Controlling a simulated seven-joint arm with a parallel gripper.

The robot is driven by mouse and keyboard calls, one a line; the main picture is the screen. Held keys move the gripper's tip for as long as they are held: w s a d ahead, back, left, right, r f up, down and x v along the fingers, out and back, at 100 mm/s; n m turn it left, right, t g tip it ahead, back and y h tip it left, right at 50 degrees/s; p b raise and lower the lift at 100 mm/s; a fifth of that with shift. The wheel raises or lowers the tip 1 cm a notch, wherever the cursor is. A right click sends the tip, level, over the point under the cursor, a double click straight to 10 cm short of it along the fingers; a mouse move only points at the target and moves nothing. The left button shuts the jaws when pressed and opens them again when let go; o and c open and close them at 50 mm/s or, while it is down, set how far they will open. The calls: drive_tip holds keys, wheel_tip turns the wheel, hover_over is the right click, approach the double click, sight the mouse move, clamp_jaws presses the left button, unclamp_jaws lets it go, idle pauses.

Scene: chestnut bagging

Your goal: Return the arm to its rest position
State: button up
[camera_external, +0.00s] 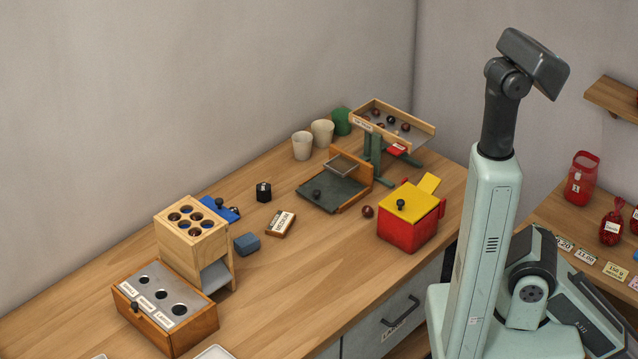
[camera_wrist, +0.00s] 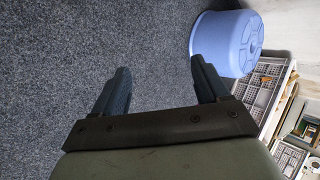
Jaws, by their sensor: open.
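My arm (camera_external: 486,220) stands upright at the right in the external view, with its dark upper links bent over at the top. My gripper's fingers are hidden in that view. In the wrist view my gripper (camera_wrist: 160,85) is open, with its two dark fingers wide apart and nothing between them. It faces a dark speckled floor (camera_wrist: 90,50). The gripper is away from the workbench (camera_external: 300,290) and touches nothing that I can see.
A blue tub (camera_wrist: 225,42) and a grey crate (camera_wrist: 262,92) are right of the fingers. The bench holds a red box with yellow lid (camera_external: 405,235), a wooden block with holes (camera_external: 190,235), a sorting box (camera_external: 165,312) and a raised tray (camera_external: 395,118). A side table with labels stands right.

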drive_tip(key=w+a+f+n+t+y, duration=0.1)
drive_tip(key=w+a+n+y, duration=0.2)
drive_tip(key=w+a, duration=0.35)
drive_tip(key=w+a+f+n+t+y, duration=0.1)
drive_tip(key=w+a+n+y, duration=0.2)
drive_tip(key=w, duration=0.7)
drive_tip(key=w+a+n+g+y, duration=0.1)
drive_tip(key=w+a+n+y, duration=0.2)
drive_tip(key=a, duration=0.4)
drive_tip(key=w+a+n, duration=0.3)
drive_tip(key=w+a, duration=0.2)
drive_tip(key=a, duration=0.1)
drive_tip(key=a+r+n+g+y, duration=0.2)
drive_tip(key=a+n+g+y, duration=0.3)
drive_tip(key=a, duration=0.9)
drive_tip(key=s+a+r+n+g+h, duration=0.3)
drive_tip(key=a+r+n+g+h, duration=0.2)
drive_tip(key=a+r+n+g, duration=0.45)
drive_tip(key=w+a+n+t, duration=0.2)
drive_tip(key=w+a+n, duration=0.2)
drive_tip(key=a, duration=0.7)
drive_tip(key=w+a+n+t+h, duration=0.1)
drive_tip(key=w+a+n, duration=0.4)
drive_tip(key=a, duration=0.7)
drive_tip(key=shift+w+a+r+t, duration=0.15)
drive_tip(key=shift+w+r+t, duration=0.3)
drive_tip(key=shift+w+t, duration=0.6)
